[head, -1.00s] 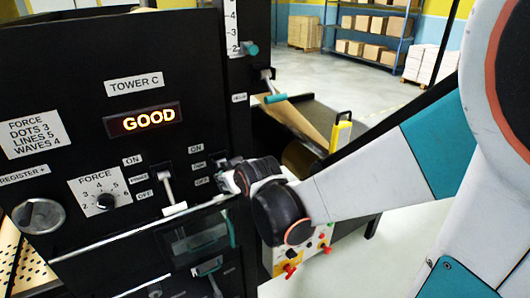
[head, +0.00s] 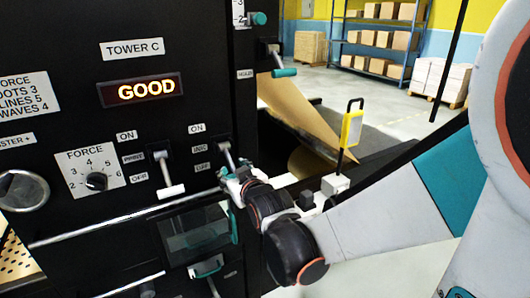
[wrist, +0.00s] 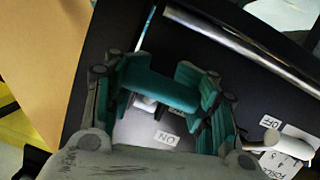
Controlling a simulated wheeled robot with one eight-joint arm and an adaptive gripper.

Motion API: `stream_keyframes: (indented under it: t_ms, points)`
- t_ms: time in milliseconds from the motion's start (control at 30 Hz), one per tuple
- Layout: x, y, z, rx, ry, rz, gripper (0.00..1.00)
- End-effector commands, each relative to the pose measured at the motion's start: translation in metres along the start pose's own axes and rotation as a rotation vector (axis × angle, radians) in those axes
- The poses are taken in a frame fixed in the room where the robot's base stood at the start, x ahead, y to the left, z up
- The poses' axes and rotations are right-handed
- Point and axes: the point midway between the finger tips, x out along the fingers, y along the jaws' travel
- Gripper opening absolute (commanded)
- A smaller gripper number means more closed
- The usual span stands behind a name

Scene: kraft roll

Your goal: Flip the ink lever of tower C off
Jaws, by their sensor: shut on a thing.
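Tower C is the black panel (head: 75,110) with the sign TOWER C (head: 132,48) and a lit GOOD display (head: 147,90). The right-hand lever (head: 227,155) has an ON label above a middle label and a lower one; the small middle text is hard to read. My gripper (head: 236,180) is at its outer end and hides the handle in the head view. In the wrist view my gripper (wrist: 160,95) is shut on the lever's teal crossbar handle (wrist: 160,85), one finger at each end. An upside-down ON label (wrist: 166,138) shows beside it.
A metal rail (head: 120,220) and a clear-windowed box (head: 195,233) lie below. A teal-handled lever (head: 284,73) stands up right. A yellow-topped post (head: 350,130) rises behind my arm.

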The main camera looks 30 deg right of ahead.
Motion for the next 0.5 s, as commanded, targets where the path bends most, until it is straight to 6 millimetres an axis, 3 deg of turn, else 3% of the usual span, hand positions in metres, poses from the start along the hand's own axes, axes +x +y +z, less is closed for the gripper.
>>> stream_keyframes:
  t_ms: [500]
  points:
    - [0.0043,-0.0059,0.0092,0.001,-0.007,-0.007,0.00]
